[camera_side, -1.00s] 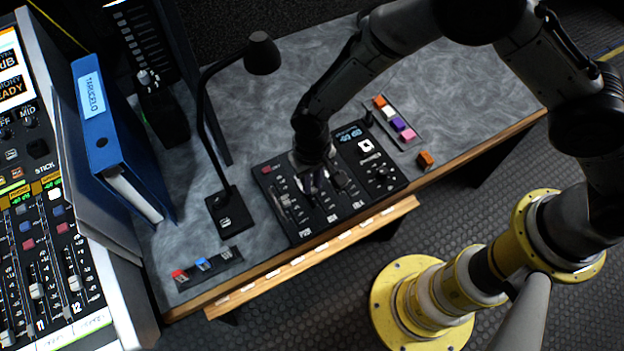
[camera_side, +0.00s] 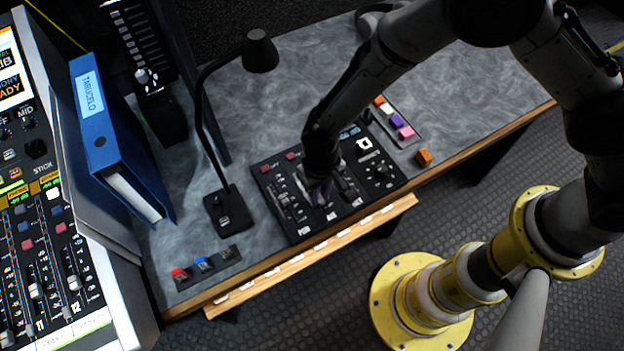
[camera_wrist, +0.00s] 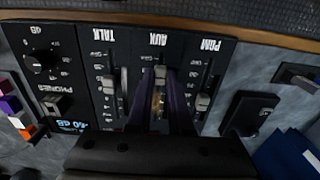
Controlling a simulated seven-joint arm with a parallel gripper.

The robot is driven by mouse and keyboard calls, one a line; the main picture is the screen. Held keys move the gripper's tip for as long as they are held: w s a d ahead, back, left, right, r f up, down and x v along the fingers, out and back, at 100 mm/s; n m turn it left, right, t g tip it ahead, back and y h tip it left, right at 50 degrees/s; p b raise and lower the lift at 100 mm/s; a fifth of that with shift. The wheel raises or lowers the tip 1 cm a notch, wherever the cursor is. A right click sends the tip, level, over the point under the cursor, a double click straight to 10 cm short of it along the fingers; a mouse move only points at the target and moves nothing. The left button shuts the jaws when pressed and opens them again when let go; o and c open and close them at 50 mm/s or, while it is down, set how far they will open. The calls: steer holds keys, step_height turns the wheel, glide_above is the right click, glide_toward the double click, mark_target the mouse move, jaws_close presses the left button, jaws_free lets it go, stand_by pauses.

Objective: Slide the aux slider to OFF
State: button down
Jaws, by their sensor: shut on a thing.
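The dark mixer panel (camera_side: 290,225) lies on the desk and has three sliders. In the wrist view the labels PGM, AUX and TALK appear upside down. The aux slider (camera_wrist: 160,74) is the middle one, and its pale knob sits near the end with the AUX label. My gripper (camera_wrist: 162,80) is shut on this knob, with a purple-dark finger on each side. In the side view my gripper (camera_side: 320,192) is over the middle of the panel and hides most of the aux slot.
The talk slider (camera_wrist: 109,82) and the PGM slider (camera_wrist: 203,102) stand close on either side. A tray of coloured blocks (camera_side: 398,124) and an orange block (camera_side: 424,157) are to the right. A blue binder (camera_side: 115,150) stands farther left.

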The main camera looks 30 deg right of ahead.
mark_target(324, 210)
steer(key=shift+s, duration=1.15)
steer(key=c, duration=0.8)
jaws_free()
step_height(324, 210, up, 14)
